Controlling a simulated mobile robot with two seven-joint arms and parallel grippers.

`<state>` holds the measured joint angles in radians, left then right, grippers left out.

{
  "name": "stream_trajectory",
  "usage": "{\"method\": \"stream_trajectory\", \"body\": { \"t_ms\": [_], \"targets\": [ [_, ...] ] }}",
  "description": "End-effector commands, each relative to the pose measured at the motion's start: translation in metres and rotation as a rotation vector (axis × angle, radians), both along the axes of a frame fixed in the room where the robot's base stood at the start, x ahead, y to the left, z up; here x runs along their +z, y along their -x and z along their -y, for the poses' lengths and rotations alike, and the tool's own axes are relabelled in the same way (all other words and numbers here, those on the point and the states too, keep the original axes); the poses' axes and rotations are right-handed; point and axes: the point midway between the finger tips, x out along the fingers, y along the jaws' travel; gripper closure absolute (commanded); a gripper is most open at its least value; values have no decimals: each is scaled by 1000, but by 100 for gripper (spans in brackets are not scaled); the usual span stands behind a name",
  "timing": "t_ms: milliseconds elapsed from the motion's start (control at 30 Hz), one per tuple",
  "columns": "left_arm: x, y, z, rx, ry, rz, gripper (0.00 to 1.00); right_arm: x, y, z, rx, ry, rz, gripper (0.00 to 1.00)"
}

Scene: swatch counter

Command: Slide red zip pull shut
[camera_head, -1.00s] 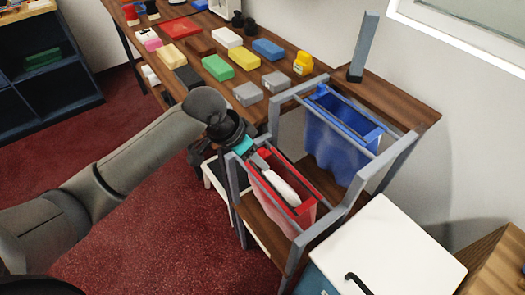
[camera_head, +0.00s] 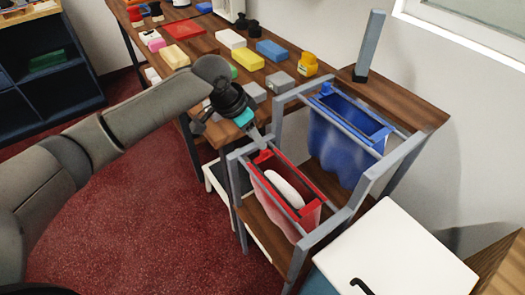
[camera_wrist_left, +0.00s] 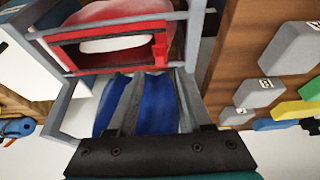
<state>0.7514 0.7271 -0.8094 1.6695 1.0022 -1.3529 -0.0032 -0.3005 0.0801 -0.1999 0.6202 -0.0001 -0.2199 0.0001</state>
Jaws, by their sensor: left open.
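A red bag (camera_head: 303,217) hangs in a grey metal rack. Its top is open, and a white rounded thing (camera_head: 285,188) shows inside. The red zip pull (camera_head: 263,156) stands at the bag's far left end in the head view; it also shows at the right end of the opening in the left wrist view (camera_wrist_left: 160,47). My left gripper (camera_head: 264,140) is open and empty, above and just beyond the pull and apart from it. Its fingers reach up from the bottom of the left wrist view (camera_wrist_left: 152,82). My right gripper is not seen.
A blue bag (camera_head: 341,150) hangs in the rack beside the red one. Grey rack rails (camera_head: 338,220) stand close around both. Several coloured blocks lie on the wooden counter (camera_head: 400,97) behind. A white-topped box (camera_head: 405,258) stands at front right.

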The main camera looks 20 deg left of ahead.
Motion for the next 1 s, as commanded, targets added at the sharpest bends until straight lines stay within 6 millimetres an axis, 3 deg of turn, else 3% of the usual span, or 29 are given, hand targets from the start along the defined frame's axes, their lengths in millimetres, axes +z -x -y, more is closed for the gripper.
{"method": "stream_trajectory", "body": {
  "t_ms": [100, 300, 500, 733, 1000],
  "targets": [
    [-26, -8, 6, 1, 0, -2, 50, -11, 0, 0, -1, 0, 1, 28],
    [-52, -17, 13, 0, 1, 2, 50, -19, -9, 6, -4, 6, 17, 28],
    [-61, -20, 15, 0, 0, 1, 50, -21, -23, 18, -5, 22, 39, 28],
    [-61, -20, 16, 0, 1, 2, 50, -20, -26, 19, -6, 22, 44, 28],
    [-61, -20, 16, 0, 0, 1, 78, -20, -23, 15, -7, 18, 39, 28]
  ]
}}
